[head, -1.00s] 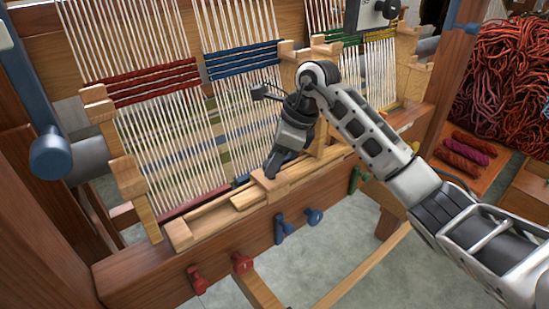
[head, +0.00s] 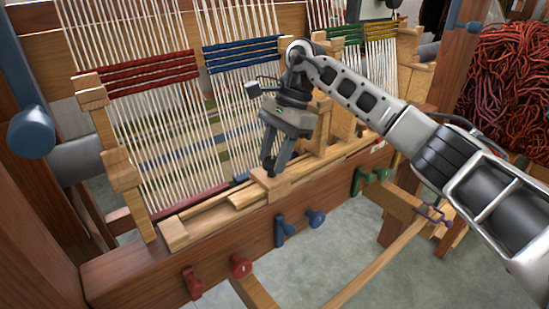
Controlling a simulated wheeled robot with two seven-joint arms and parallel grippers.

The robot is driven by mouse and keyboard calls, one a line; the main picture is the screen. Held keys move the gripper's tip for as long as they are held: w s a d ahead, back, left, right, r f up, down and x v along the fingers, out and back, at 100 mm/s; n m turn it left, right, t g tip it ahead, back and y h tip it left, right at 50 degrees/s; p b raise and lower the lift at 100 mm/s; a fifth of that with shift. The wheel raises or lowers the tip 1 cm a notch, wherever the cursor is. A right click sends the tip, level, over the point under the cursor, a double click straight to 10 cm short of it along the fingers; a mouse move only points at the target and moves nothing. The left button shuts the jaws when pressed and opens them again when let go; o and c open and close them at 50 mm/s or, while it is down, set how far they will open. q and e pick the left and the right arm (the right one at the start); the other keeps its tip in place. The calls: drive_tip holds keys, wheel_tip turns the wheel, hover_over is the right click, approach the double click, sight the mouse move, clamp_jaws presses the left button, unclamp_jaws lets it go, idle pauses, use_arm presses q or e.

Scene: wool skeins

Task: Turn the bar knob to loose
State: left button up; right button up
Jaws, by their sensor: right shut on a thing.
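My right gripper (head: 271,170) points down at a light wooden block (head: 275,184) on the loom's front rail. Its fingertips are closed on a small part at the top of that block. The fingers largely hide this part, so I cannot tell its shape or its turned position. Below, on the loom's dark front beam (head: 140,276), are red knobs (head: 241,267), blue knobs (head: 315,218) and green knobs (head: 377,174). No gripper touches these. My left gripper is not in view.
White warp threads (head: 160,140) with red, blue, green and yellow woven bands stand just behind the gripper. Wooden posts (head: 118,165) flank them. A heap of red yarn (head: 515,85) is at the far right.

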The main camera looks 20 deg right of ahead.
drive_tip(key=shift+w+n+g, duration=0.1)
drive_tip(key=shift+n+g, duration=0.2)
drive_tip(key=shift+n, duration=0.7)
drive_tip(key=n, duration=0.2)
drive_tip(key=n+g+h, duration=0.1)
drive_tip(key=n, duration=0.2)
drive_tip(key=shift+a+r+h, duration=0.1)
drive_tip(key=shift+a+h, duration=0.05)
drive_tip(key=shift+h, duration=0.15)
drive_tip(key=shift+w+n+g+h, duration=0.1)
drive_tip(key=shift+n+g+h, duration=0.25)
drive_tip(key=shift+n, duration=0.55)
drive_tip(key=o, duration=1)
